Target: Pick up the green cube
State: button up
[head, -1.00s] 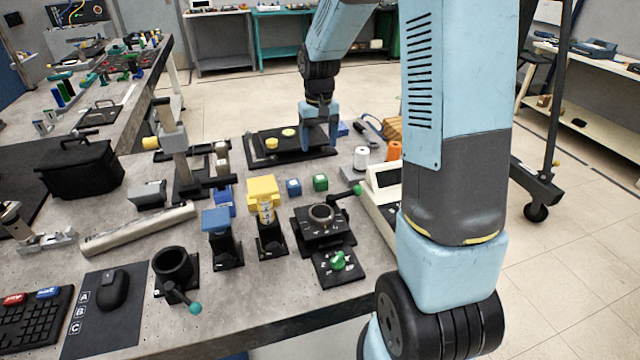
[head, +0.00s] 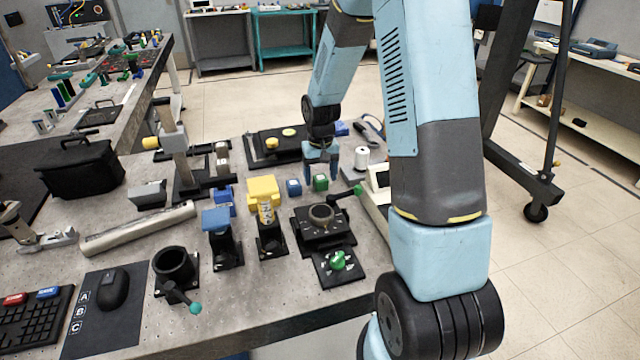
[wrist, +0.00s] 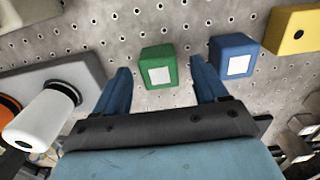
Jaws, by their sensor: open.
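The green cube (head: 320,183) sits on the grey perforated table, just right of a blue cube (head: 294,187). In the wrist view the green cube (wrist: 158,67) has a white square on its face and shows between and beyond my two blue fingers. My gripper (head: 320,160) is open and empty, just above and behind the green cube in the head view; the wrist view shows its spread fingers (wrist: 163,80). The right finger is close to the blue cube (wrist: 233,57) in the wrist view. I cannot tell the exact height above the table.
A yellow block (head: 263,190) stands left of the blue cube. A white spool (head: 361,158) stands to the right; it also shows in the wrist view (wrist: 42,118). A black fixture with a ring (head: 321,216) lies in front. A black plate with yellow discs (head: 270,146) lies behind.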

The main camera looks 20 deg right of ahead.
notch_tip(320, 180, down, 2)
jog(key=shift+c, duration=0.4)
jog(key=c, duration=1)
jog(key=shift+r, duration=0.15)
